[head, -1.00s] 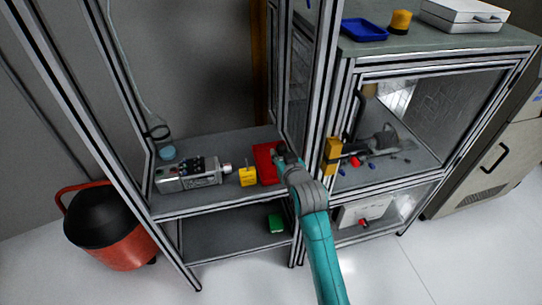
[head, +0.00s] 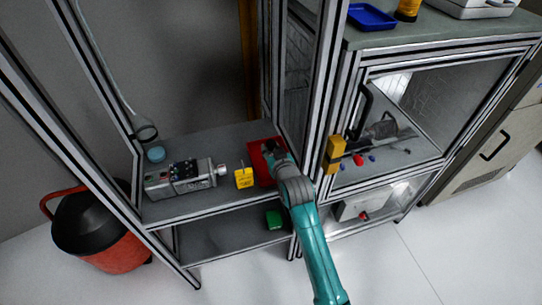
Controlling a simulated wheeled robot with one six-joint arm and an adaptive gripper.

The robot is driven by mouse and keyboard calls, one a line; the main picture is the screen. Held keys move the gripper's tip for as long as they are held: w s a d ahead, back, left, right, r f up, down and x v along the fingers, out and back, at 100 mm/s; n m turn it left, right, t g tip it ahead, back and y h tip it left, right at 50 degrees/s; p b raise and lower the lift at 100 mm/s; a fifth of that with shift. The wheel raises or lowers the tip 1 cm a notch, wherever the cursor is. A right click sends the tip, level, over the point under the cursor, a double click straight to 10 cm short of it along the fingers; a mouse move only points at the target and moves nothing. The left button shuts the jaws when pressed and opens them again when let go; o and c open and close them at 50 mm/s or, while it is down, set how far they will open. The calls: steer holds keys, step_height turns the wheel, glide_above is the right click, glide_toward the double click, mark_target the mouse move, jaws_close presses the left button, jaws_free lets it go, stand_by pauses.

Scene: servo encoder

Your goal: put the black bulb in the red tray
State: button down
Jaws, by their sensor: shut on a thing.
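The red tray (head: 257,172) sits on the grey shelf of the open frame, right of a yellow block. My gripper (head: 268,149) is over the tray's back right part, at the end of my teal and grey arm. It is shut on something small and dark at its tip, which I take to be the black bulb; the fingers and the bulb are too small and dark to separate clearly. I cannot tell whether the bulb touches the tray floor. My wrist hides the tray's right side.
A yellow block (head: 244,178) stands just left of the tray. A grey servo unit (head: 180,178) lies farther left, with a blue round thing (head: 156,154) behind it. A frame post and yellow door latch (head: 334,154) stand close right of my arm.

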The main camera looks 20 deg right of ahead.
steer(key=shift+f, duration=1.65)
steer(key=shift+f, duration=0.1)
steer(key=c, duration=0.8)
jaws_free()
steer(key=v, duration=1.2)
